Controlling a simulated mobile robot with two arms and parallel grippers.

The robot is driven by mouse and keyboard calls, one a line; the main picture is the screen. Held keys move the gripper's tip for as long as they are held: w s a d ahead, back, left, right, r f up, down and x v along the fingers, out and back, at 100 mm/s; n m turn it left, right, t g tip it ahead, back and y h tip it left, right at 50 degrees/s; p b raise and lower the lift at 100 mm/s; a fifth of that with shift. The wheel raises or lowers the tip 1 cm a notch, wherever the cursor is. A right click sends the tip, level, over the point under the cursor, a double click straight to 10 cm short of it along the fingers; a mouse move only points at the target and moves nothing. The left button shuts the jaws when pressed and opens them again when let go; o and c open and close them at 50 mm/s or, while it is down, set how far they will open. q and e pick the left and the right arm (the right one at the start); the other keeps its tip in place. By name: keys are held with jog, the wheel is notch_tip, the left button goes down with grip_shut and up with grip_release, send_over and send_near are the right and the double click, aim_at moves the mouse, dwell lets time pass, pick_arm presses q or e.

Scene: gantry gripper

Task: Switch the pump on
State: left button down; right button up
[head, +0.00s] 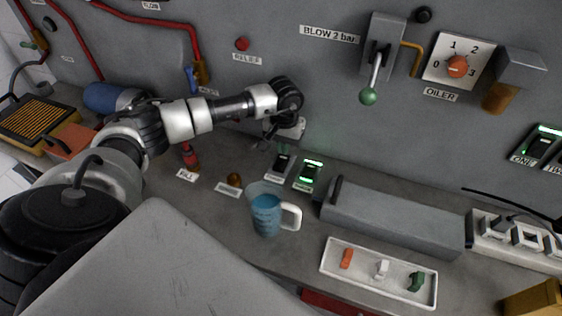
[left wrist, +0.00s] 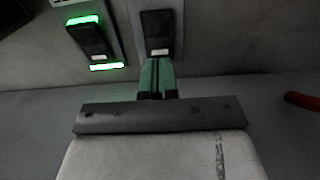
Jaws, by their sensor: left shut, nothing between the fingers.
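Two dark rocker switches stand side by side on the bench at the wall's foot. One (head: 283,162) has no lit edge; it also shows in the left wrist view (left wrist: 157,32). The other (head: 311,171) has bright green lit edges, and is at the left in the left wrist view (left wrist: 90,38). Their labels are too small to read, so I cannot tell which is the pump's. My left gripper (head: 284,148) is shut and empty, its green fingertips (left wrist: 157,76) at the near end of the unlit switch. I cannot tell if they touch it. My right gripper is not in view.
A blue cup (head: 266,215) with a white handle stands in front of the switches. A small amber knob (head: 235,180) is to the left. A long grey box (head: 392,216) and a white tray (head: 331,271) with small coloured pieces are to the right. A green-knobbed lever (head: 368,95) hangs above.

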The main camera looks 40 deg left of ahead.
pick_arm(q)
jog(key=shift+f+b, duration=1.4)
jog(key=shift+f, duration=0.05)
dwell(0.6)
jog(key=shift+r, duration=0.2)
jog(key=shift+r+p, duration=1.7)
jog(key=shift+r, duration=1.7)
